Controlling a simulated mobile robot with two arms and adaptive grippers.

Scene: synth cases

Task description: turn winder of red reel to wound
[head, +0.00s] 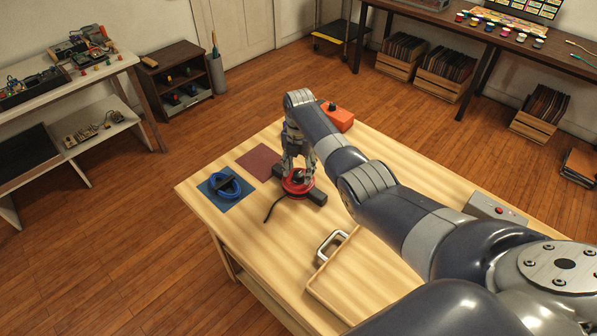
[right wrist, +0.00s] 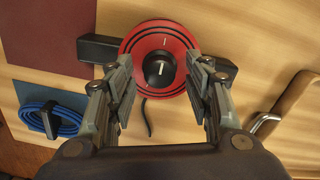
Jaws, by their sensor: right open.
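The red reel (head: 298,189) lies on the wooden table, on a dark bar-shaped base (right wrist: 100,48). In the right wrist view the red reel (right wrist: 181,43) shows its face, with a short pale mark near the top of its rim. Its black winder knob (right wrist: 160,71) sits at the centre, with a white line pointing roughly up the picture. My right gripper (head: 296,172) points down over the reel. In the right wrist view its open fingers (right wrist: 158,73) stand on either side of the knob, apart from it. My left gripper is out of view.
A blue coil (head: 235,187) lies on a blue mat (head: 209,190), beside an empty dark red mat (head: 258,162). An orange box (head: 338,118) stands behind.

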